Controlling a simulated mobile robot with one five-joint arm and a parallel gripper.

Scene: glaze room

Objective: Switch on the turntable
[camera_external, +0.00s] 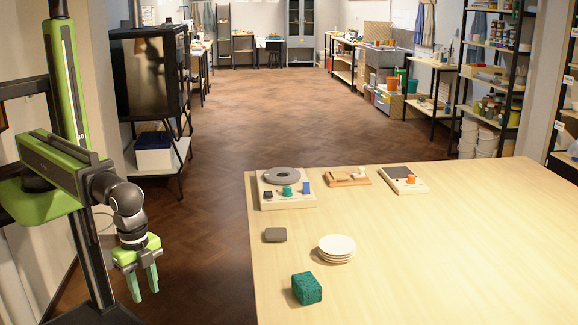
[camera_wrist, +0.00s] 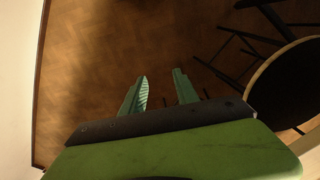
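The turntable (camera_external: 283,176) is a grey round disc on a pale base (camera_external: 287,203) at the far left corner of the wooden table. A green knob (camera_external: 287,191), a blue upright piece (camera_external: 306,187) and a dark piece (camera_external: 268,195) sit on the front of that base. Whether it is on cannot be told. My gripper (camera_external: 145,287) hangs left of the table, well apart from the turntable, its fingers pointing down. It is open and empty; its two green fingers also show apart in the wrist view (camera_wrist: 160,92), over the floor.
On the table (camera_external: 430,260) are a dark grey block (camera_external: 275,235), stacked white plates (camera_external: 336,247), a teal block (camera_external: 307,289), a wooden tray device (camera_external: 347,178) and a pale device with an orange knob (camera_external: 404,182). The table's right side is clear. Shelves (camera_external: 493,75) stand behind.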

